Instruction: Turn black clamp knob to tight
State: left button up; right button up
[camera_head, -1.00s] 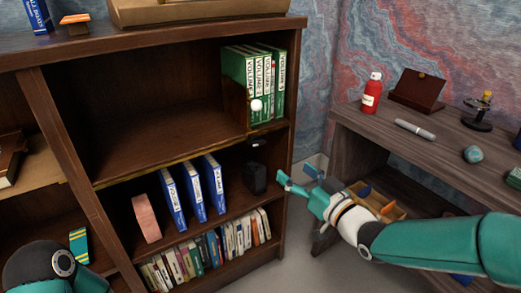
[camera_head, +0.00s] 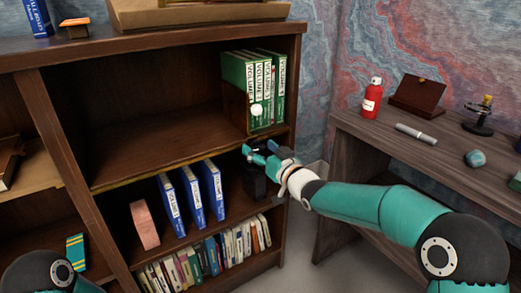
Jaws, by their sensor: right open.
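My right gripper (camera_head: 259,150) reaches in from the right to the right end of the bookcase, just under the edge of its middle shelf. Its teal fingers are apart, around or in front of the spot where a small black part sat under the shelf edge. That part, which looks like the black clamp knob, is now mostly hidden by the fingers, and I cannot tell if they touch it. A brown divider (camera_head: 233,107) with a white ball (camera_head: 257,110) stands above, beside the green volumes (camera_head: 262,75). My left gripper is out of view.
A black object (camera_head: 254,181) stands on the shelf below my right gripper. Blue binders (camera_head: 191,193) and a pink block (camera_head: 144,224) stand left of it. The wooden desk (camera_head: 420,150) at right holds a red bottle (camera_head: 371,99).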

jog(key=c, duration=1.2)
jog(key=shift+o, duration=0.2)
jog(key=shift+w, duration=0.1)
